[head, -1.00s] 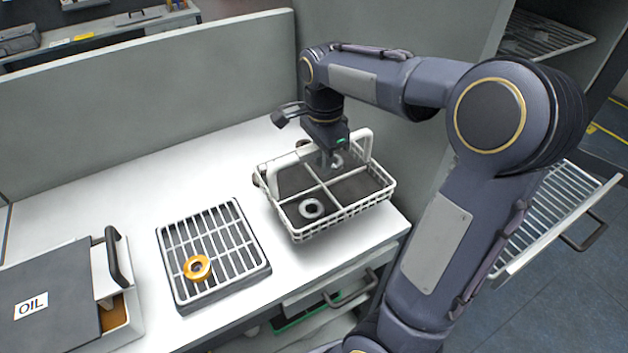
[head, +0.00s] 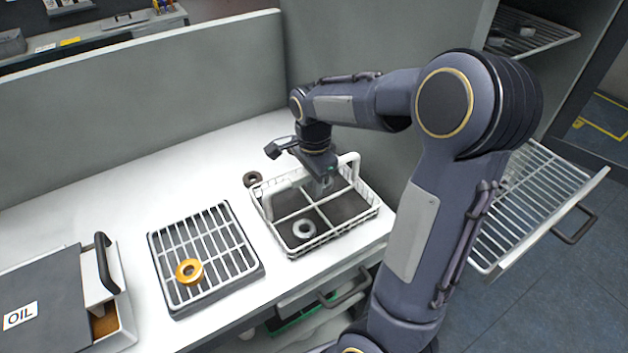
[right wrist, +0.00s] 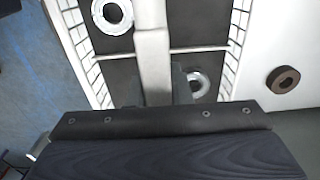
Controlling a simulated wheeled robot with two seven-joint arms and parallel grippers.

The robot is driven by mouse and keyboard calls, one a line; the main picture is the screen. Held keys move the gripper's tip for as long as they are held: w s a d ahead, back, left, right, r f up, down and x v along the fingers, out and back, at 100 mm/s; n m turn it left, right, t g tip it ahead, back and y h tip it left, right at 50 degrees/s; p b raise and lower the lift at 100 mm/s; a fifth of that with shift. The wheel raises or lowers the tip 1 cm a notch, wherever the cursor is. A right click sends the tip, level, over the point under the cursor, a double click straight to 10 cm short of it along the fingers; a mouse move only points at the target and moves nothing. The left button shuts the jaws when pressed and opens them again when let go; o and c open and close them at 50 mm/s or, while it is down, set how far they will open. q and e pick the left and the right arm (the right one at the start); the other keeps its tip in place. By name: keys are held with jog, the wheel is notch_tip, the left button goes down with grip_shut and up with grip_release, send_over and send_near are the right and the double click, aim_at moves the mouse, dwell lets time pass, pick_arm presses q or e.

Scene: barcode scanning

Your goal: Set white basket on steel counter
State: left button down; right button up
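The white basket (head: 336,231) is a wire basket with dark compartments, low over or on the pale counter (head: 110,205) near its right end. Whether its base touches all along cannot be told. A grey metal ring (head: 304,229) lies in its front left compartment. My right gripper (head: 324,184) is over its middle and appears shut on the handle. In the right wrist view, the handle (right wrist: 152,60) runs between the fingers, with one ring (right wrist: 113,14) and another ring partly hidden (right wrist: 198,84) on either side. My left gripper is not in view.
A slatted tray (head: 235,270) with an orange ring (head: 189,271) lies left of the basket. A brown ring (head: 252,179) is just behind the basket. An OIL box (head: 55,295) stands at the left. A wire drawer (head: 520,205) is pulled out at the right.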

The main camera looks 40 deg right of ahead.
jog(key=o, duration=0.4)
notch_tip(320, 180, up, 11)
jog(key=shift+r+p, duration=0.1)
jog(key=shift+p, duration=0.3)
jog(key=shift+r, duration=0.6)
jog(key=s+a+f+n+t+y, duration=0.2)
jog(key=s+a+f+n, duration=0.1)
jog(key=s+a+n, duration=0.3)
jog(key=s+a+f+n+t+y, duration=0.1)
jog(key=s+a+f+n+t, duration=0.2)
jog(key=s+a+n, duration=0.4)
jog(key=s+n, duration=0.4)
jog(key=shift+a+f+n+t+y, duration=0.25)
jog(key=shift+f+n+t+y, duration=0.05)
jog(key=shift+y, duration=0.1)
